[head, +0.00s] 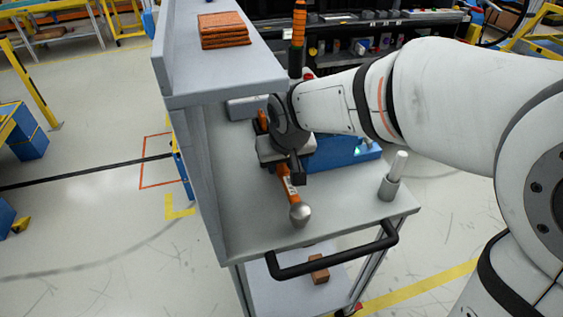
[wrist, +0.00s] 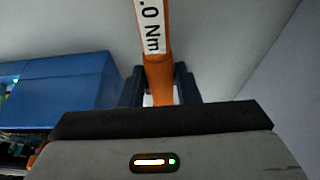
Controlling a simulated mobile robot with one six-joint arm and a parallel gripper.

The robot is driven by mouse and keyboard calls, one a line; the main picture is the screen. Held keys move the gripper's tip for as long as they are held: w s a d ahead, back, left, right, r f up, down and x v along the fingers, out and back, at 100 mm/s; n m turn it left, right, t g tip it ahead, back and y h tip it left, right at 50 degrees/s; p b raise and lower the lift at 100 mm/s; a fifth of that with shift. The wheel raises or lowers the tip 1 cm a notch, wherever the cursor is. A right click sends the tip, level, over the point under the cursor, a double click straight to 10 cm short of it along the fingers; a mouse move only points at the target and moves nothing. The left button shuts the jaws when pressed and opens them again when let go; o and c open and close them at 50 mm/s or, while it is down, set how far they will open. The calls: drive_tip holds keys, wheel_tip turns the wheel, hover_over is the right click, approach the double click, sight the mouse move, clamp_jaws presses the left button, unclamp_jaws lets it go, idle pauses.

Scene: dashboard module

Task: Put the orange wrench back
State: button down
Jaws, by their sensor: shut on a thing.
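The orange wrench (head: 287,186) has a white label reading "0 Nm" and a round silver head at its near end. It is held over the grey cart's worktop (head: 245,235), beside the raised side panel. I cannot tell whether it touches the worktop. My gripper (head: 286,170) is shut on the wrench's shaft. In the wrist view the wrench (wrist: 160,72) runs between my two dark fingers, its label facing the camera. The middle of the wrench is partly hidden by my gripper in the head view.
A blue box (head: 340,154) lies right of my gripper. A grey metal holder with a light peg (head: 391,183) stands at the worktop's right corner. A black handle (head: 335,257) runs along the front edge. Orange-brown pads (head: 224,29) lie stacked on the upper shelf. The front worktop is clear.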

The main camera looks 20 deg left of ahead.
sight(299, 210)
drive_tip(key=shift+f, duration=0.9)
drive_tip(key=c, duration=1.1)
unclamp_jaws()
drive_tip(key=shift+r, duration=0.1)
drive_tip(key=v, duration=0.5)
drive_tip(key=shift+s+r+p, duration=0.1)
drive_tip(key=shift+r+p, duration=0.1)
drive_tip(key=shift+p, duration=0.15)
drive_tip(key=s+d, duration=0.2)
drive_tip(key=s, duration=0.1)
drive_tip(key=s+d, duration=0.2)
drive_tip(key=s, duration=0.1)
drive_tip(key=s+d, duration=0.2)
drive_tip(key=s, duration=0.2)
drive_tip(key=shift+s+d+f+b, duration=0.1)
drive_tip(key=shift+s+f+b, duration=0.05)
drive_tip(key=shift+f+b, duration=0.15)
drive_tip(key=d+f+m, duration=0.1)
drive_tip(key=d+m, duration=0.1)
drive_tip(key=d, duration=0.5)
drive_tip(key=d+f+m+g+h, duration=0.1)
drive_tip(key=d+m, duration=0.1)
drive_tip(key=d, duration=0.5)
drive_tip(key=d+f+m+h, duration=0.1)
drive_tip(key=d+m, duration=0.1)
drive_tip(key=d, duration=0.5)
drive_tip(key=shift+d+f+g, duration=0.1)
drive_tip(key=shift+g, duration=0.2)
